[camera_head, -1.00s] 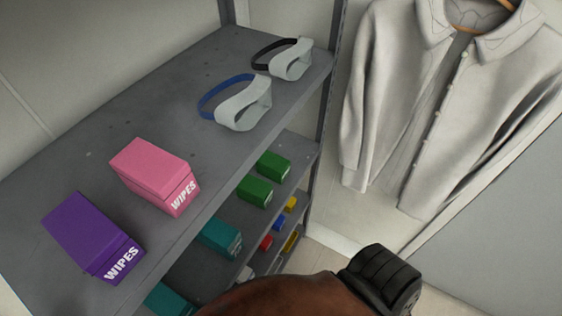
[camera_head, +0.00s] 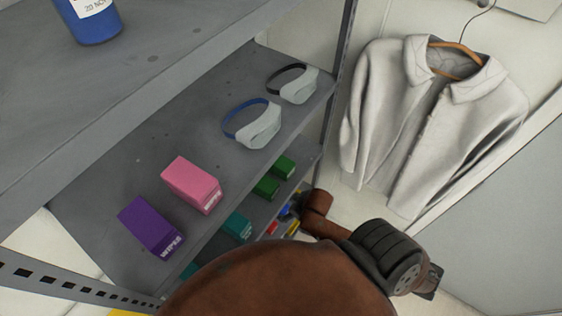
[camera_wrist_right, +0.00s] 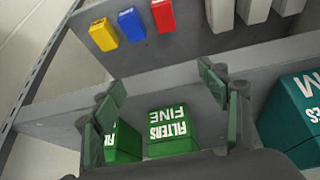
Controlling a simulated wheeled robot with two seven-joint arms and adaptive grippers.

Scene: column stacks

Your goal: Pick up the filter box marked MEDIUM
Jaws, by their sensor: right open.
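In the right wrist view a green filter box reading FILTERS FINE (camera_wrist_right: 170,133) stands on a shelf, upside down in the picture. A second green box (camera_wrist_right: 124,143) beside it is partly hidden by a finger, its word unreadable. No MEDIUM label is readable. The green boxes also show in the head view, one farther (camera_head: 284,166) and one nearer (camera_head: 266,187). My right gripper (camera_wrist_right: 163,80) is open and empty, its fingers framing the FINE box in the picture. In the head view it (camera_head: 293,204) is small beside the lower shelves. My left gripper is not in view.
A teal box (camera_wrist_right: 295,115) with a cut-off label is at the right. Yellow, blue (camera_wrist_right: 131,24) and red boxes stand on another shelf. Wipes boxes (camera_head: 192,184) and visors (camera_head: 253,124) are on the shelf above. A shelf post (camera_wrist_right: 42,65) is at the left.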

